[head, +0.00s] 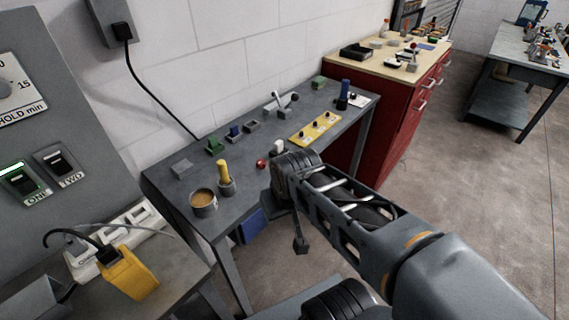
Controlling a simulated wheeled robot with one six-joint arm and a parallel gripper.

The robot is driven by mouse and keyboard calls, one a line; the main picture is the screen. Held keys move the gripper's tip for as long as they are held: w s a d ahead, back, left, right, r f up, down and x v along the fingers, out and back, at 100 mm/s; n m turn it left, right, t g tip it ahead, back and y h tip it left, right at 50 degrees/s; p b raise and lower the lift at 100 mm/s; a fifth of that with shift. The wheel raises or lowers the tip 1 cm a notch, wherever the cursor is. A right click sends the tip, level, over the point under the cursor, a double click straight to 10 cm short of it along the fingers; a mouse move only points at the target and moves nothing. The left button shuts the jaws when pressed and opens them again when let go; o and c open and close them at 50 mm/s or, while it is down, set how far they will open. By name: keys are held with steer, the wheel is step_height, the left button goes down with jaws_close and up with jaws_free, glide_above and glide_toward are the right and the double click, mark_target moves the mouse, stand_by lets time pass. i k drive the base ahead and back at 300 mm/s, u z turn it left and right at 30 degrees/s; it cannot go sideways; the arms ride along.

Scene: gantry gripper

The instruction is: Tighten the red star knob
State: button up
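A small red knob (262,164) is on the grey workbench (330,125), near its front edge and just left of my wrist. It is too small to make out its star shape or how far it is turned. My arm reaches in from the lower right. My gripper (301,246) seems to be the small dark end hanging below the wrist, in front of the bench edge and apart from the knob. Its fingers are too small and dark to tell open from shut.
A cup (204,203) and a yellow-handled tool in a grey holder (226,186) stand left of the knob. A yellow panel with black knobs (315,128) lies behind my wrist. A red cabinet (385,120) stands beyond the bench. Open floor (450,160) lies to the right.

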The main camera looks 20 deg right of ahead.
mark_target(261, 164)
steer(key=k, duration=1.15)
steer(key=z, duration=0.65)
steer(key=i, duration=0.8)
steer(key=u, duration=0.5)
steer(key=i, duration=0.7)
steer(key=u, duration=0.75)
